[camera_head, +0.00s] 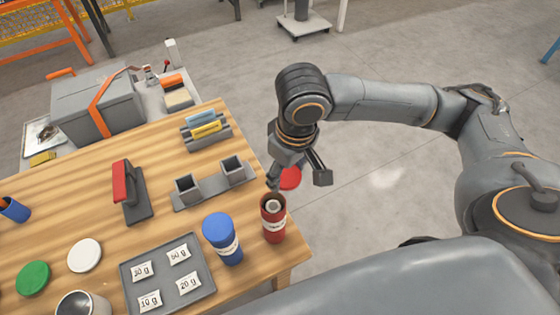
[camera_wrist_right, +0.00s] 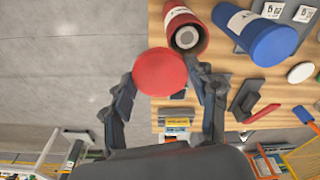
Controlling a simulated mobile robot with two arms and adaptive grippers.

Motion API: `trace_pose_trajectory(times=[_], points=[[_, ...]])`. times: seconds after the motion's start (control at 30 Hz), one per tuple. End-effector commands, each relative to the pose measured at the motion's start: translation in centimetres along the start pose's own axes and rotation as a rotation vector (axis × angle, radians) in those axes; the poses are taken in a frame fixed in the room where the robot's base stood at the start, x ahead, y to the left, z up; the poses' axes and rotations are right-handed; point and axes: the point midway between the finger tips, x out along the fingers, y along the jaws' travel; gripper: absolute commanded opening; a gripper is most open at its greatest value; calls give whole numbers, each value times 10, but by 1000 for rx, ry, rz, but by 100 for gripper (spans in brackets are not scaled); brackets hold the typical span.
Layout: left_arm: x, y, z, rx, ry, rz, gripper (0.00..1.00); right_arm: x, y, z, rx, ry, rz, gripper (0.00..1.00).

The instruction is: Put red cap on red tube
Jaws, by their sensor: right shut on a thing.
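The red tube (camera_head: 273,219) stands upright and uncapped near the table's right corner, with a pale round item inside its mouth. It also shows at the top of the right wrist view (camera_wrist_right: 187,30). My right gripper (camera_head: 298,182) is shut on the red cap (camera_head: 290,179), just behind and right of the tube's mouth, past the table edge. In the right wrist view the cap (camera_wrist_right: 160,72) lies between the two fingers, and its edge overlaps the tube's rim in the picture. I cannot tell whether they touch. My left gripper is not in view.
A blue tube (camera_head: 222,238) with its cap on stands left of the red tube. A grey tray (camera_head: 168,275) with weight labels, a white cap (camera_head: 85,255), a green cap (camera_head: 33,279) and a grey holder with two square sockets (camera_head: 211,187) are also on the table.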

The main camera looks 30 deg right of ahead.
Motion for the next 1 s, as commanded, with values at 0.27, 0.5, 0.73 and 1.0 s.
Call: trace_pose_trajectory(times=[0.27,0.5,0.73,1.0], points=[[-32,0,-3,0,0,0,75,-20,-18,0,-334,-5,-41,45],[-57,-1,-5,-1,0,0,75,-33,-34,0,-682,6,-83,45],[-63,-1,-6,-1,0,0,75,-34,-41,0,-839,16,-101,45],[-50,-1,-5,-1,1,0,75,-23,-42,1,-850,18,-101,45]])
